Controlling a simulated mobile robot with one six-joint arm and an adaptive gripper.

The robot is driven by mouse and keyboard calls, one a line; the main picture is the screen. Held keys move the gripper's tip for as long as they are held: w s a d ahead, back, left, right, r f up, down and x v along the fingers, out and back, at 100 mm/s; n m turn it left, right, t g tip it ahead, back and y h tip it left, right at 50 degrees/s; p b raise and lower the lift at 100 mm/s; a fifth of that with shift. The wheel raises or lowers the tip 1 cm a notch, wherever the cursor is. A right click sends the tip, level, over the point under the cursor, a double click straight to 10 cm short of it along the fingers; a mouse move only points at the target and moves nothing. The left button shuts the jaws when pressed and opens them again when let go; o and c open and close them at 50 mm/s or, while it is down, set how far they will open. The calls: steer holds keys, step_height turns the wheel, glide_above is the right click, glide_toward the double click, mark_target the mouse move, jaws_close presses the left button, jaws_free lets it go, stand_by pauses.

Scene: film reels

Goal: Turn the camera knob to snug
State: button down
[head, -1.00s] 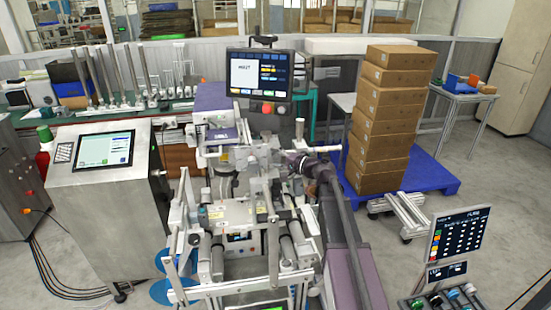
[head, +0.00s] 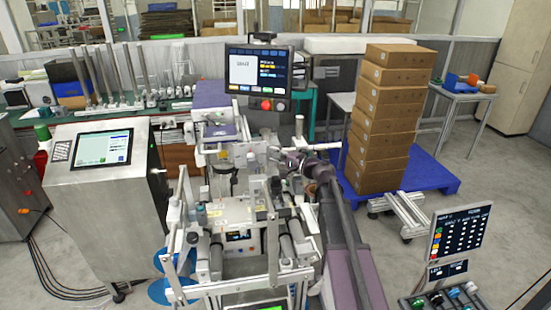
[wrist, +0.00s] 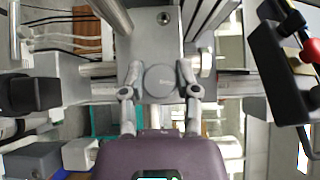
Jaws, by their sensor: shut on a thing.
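The camera knob (wrist: 160,78) is a round grey disc with small lettering, in the middle of the wrist view in front of a flat grey metal plate (wrist: 158,22). My gripper (wrist: 160,82) is shut on it, one finger on its left side and one on its right. In the head view my gripper (head: 277,160) is at the upper middle of the machine (head: 240,215), coming in from the right. The knob cannot be made out there.
A monitor (head: 258,72) with a red button stands just behind. Its dark edge (wrist: 285,75) and red button (wrist: 312,50) are close on the right in the wrist view. Metal bars (wrist: 100,90) run beside the knob. Stacked cartons (head: 380,125) stand to the right.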

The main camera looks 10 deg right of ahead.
steer(key=m+t+b, duration=0.1)
steer(key=m+y+b, duration=0.1)
steer(key=b, duration=0.1)
steer(key=shift+f+m+t, duration=0.2)
steer(key=shift+m+t, duration=0.1)
steer(key=shift+t, duration=0.1)
steer(key=shift+r+m+t+y+b, duration=0.2)
steer(key=shift+m+t+y+b, duration=0.1)
steer(key=shift+m+t+b, duration=0.5)
steer(key=shift+w, duration=0.1)
steer(key=shift+c, duration=1.7)
jaws_free()
steer(key=shift+r+n+g+p, duration=0.15)
steer(key=shift+n+g+p, duration=0.25)
steer(key=shift+n+p, duration=0.15)
